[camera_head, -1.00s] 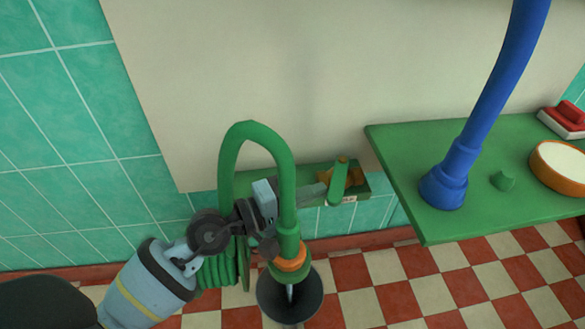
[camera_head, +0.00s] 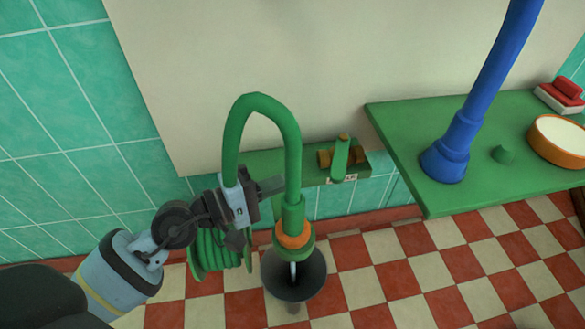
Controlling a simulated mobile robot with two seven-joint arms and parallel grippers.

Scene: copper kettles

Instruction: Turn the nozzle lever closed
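A green lever (camera_head: 341,158) stands near upright on a brownish-orange valve fitting (camera_head: 325,158) at the green wall ledge. I cannot tell from its look whether the valve is open or closed. A green hose (camera_head: 262,103) arches down to a nozzle with an orange ring (camera_head: 295,237) and a dark funnel-shaped end (camera_head: 294,275). My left gripper (camera_head: 270,188) is left of the lever, apart from it, with a dark finger reaching toward the hose's right leg. Its finger opening is unclear. My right gripper is out of view.
A coiled green hose (camera_head: 215,250) hangs below my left gripper. At right, a green table (camera_head: 430,198) carries a blue pipe (camera_head: 449,160), an orange-rimmed bowl (camera_head: 560,155) and a red-and-white block (camera_head: 563,94). The checkered floor (camera_head: 400,282) in front is clear.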

